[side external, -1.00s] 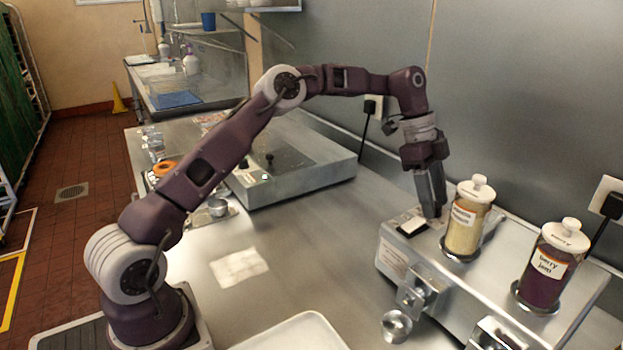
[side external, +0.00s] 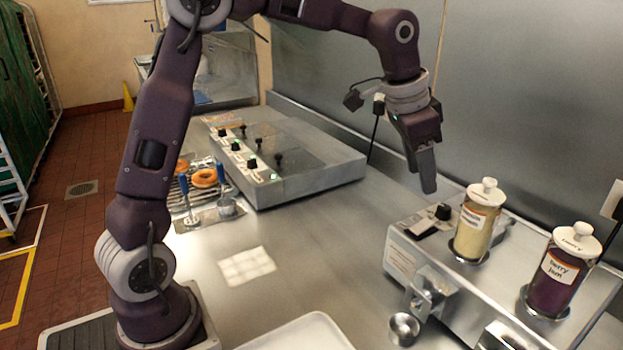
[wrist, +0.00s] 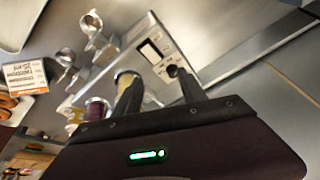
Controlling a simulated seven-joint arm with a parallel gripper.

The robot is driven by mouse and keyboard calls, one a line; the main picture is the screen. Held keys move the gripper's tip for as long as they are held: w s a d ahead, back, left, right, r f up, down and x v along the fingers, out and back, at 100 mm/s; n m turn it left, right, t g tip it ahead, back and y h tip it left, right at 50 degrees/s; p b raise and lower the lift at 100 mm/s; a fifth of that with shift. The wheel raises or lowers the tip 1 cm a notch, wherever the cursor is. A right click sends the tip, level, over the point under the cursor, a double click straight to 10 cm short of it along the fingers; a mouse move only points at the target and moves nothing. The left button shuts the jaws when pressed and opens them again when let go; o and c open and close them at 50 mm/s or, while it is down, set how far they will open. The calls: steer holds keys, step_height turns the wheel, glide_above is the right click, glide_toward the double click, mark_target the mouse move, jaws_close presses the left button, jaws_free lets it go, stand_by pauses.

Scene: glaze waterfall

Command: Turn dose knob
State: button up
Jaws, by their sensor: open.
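The black dose knob (side external: 443,211) stands on top of the metal dispenser (side external: 405,262), beside a small dark display panel (side external: 420,229). My gripper (side external: 428,189) is in the air above and slightly left of the knob, fingers pointing down, apart from it. In the wrist view the two fingers of my gripper (wrist: 158,78) are spread with nothing between them. The knob (wrist: 172,71) shows there near the right fingertip, with the white display panel (wrist: 151,53) just beyond. The knob's pointer setting is too small to read.
A jar of yellow filling (side external: 474,232) stands close right of the knob, and a berry jam jar (side external: 556,279) further right. Small metal cups sit at the dispenser's front. A flat control box (side external: 315,170) with several knobs lies behind left.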

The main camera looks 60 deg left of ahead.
steer(key=s+r+n, duration=0.1)
steer(key=s, duration=0.9)
steer(key=s+a+r+n+y, duration=0.1)
steer(key=s+r+n, duration=0.1)
steer(key=s, duration=0.9)
steer(key=shift+a+t+y, duration=0.25)
steer(key=shift+t+y, duration=0.05)
steer(key=shift+t, duration=0.1)
steer(key=s+f+n, duration=0.2)
steer(key=s+f, duration=0.1)
steer(key=s, duration=0.6)
steer(key=shift+s+a+f+t+h, duration=0.15)
steer(key=shift+s+f+t+h, duration=0.15)
steer(key=shift+s+f+h, duration=0.1)
